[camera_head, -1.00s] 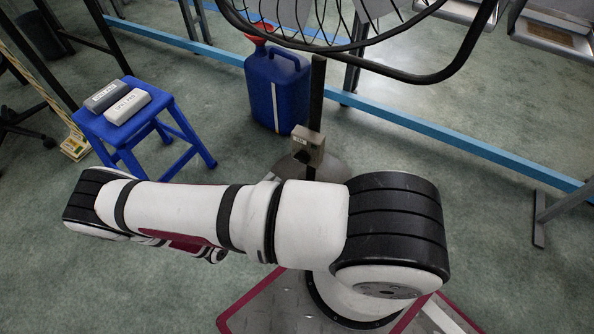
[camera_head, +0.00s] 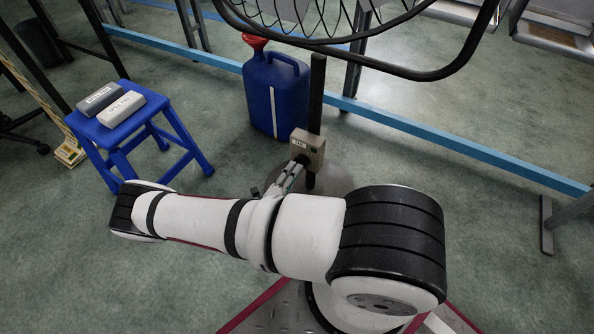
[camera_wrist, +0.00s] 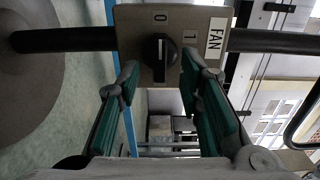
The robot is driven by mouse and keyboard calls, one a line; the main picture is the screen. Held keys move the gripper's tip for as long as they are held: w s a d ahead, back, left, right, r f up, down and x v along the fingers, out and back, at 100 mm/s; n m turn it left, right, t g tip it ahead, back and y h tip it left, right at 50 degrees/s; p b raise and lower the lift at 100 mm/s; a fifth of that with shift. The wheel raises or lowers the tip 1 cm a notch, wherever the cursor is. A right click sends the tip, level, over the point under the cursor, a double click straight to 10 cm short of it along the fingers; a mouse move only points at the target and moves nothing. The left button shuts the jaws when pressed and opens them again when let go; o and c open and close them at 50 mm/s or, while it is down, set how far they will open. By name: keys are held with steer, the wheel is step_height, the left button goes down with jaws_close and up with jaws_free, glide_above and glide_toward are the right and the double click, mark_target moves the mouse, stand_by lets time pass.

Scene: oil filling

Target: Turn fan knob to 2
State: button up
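The fan's control box (camera_head: 307,150) is mounted on the dark fan pole below the fan cage. In the wrist view, the box (camera_wrist: 178,22) shows a FAN label and the marks 0 and 1; no 2 is visible. Its black knob (camera_wrist: 158,58) has a white line that points up towards the 0. My gripper (camera_wrist: 160,82) is open, its green-padded fingers apart on either side below the knob, with nothing between them. In the head view, my gripper (camera_head: 288,178) is just below and left of the box, partly hidden by my arm. Contact with the knob cannot be told.
The fan cage (camera_head: 340,20) hangs above the box. A blue canister (camera_head: 290,95) with a red funnel (camera_head: 256,41) stands behind it. A blue stool (camera_head: 122,135) with two small boxes is at the left. A blue floor rail (camera_head: 440,138) runs behind.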

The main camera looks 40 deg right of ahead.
mark_target(301, 162)
steer(key=shift+x, duration=1.4)
steer(key=shift+c, duration=0.3)
jaws_close()
steer(key=m+p, duration=0.7)
steer(key=m, duration=1.6)
steer(key=shift+m, duration=0.4)
